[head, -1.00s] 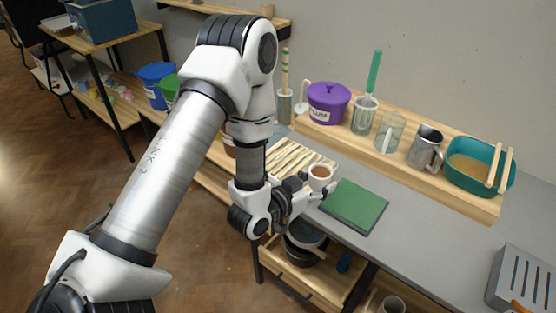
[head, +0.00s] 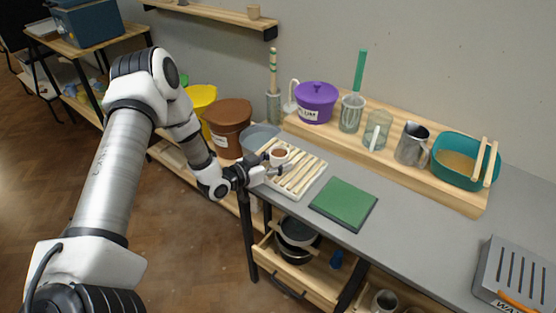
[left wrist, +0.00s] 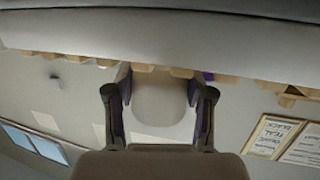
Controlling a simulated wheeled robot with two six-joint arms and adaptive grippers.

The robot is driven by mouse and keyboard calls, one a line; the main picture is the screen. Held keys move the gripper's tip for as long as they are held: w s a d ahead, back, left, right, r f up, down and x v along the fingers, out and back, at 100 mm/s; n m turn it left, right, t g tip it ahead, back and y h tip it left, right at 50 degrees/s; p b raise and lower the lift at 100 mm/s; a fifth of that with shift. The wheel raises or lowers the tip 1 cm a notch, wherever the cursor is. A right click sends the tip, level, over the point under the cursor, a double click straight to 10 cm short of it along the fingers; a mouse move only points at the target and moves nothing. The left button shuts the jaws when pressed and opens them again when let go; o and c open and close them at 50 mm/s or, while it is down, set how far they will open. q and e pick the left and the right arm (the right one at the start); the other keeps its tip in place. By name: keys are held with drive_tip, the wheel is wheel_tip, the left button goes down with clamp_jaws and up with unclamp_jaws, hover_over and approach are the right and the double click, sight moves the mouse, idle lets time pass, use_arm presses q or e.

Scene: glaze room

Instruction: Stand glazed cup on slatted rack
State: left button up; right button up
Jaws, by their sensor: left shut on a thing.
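The glazed cup (head: 280,161) is small and pale, with brown inside, and looks upright. My left gripper (head: 268,167) is shut on it from the left side. In the left wrist view the two dark fingers of the gripper (left wrist: 160,110) flank a pale rounded shape, which looks like the cup (left wrist: 160,92). The slatted rack (head: 303,184), a pale frame with wooden slats, lies on the grey table. The cup is over the rack's far left part in the head view; I cannot tell whether it touches the slats. My right gripper is not in view.
A green mat (head: 343,204) lies right of the rack. A grey-blue bowl (head: 258,138) and a brown bucket (head: 228,125) stand behind left. A wooden riser (head: 400,168) along the wall holds a purple pot (head: 316,103), jars and a teal basin (head: 457,170).

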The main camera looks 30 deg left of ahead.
use_arm(q)
drive_tip(key=shift+w+f, duration=0.1)
drive_tip(key=shift+f, duration=0.2)
drive_tip(key=o, duration=1.3)
drive_tip(key=shift+c, duration=0.2)
